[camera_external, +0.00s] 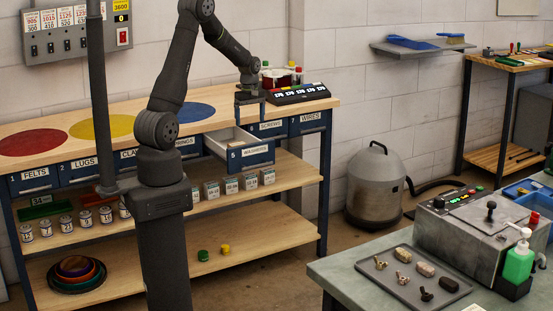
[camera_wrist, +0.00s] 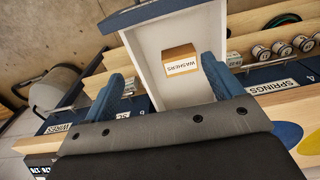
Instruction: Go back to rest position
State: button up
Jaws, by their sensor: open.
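My gripper (camera_external: 250,110) is above the workbench's front edge, over the pulled-out drawer (camera_external: 240,148) numbered 5. Its two blue fingers point down, spread apart with nothing between them. In the wrist view my gripper (camera_wrist: 166,82) shows its fingers wide apart, with the open white drawer (camera_wrist: 152,60) beyond them. A small brown box labelled WASHERS (camera_wrist: 180,60) lies inside that drawer, apart from the fingers. The box is not visible in the external view.
The wooden workbench (camera_external: 130,107) carries red, yellow and blue discs. A dark labelled rack (camera_external: 300,93) stands on it, right of my gripper. Jars and small boxes line the shelf below. A grey vacuum (camera_external: 375,190) stands on the floor at right.

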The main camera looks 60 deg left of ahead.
jog(key=a+r+m, duration=0.1)
jog(key=a+r, duration=0.4)
jog(key=a, duration=0.5)
jog(key=a+r, duration=0.5)
jog(key=a, duration=0.5)
jog(key=s+a+f, duration=0.1)
jog(key=a+f, duration=0.1)
jog(key=a, duration=0.1)
jog(key=s+a+f, duration=0.1)
jog(key=a+f, duration=0.1)
jog(key=a, duration=0.2)
jog(key=s+a+f, duration=0.1)
jog(key=a+f, duration=0.2)
jog(key=shift+s+a+f, duration=0.1)
jog(key=shift+s+a, duration=0.15)
jog(key=shift+a, duration=0.15)
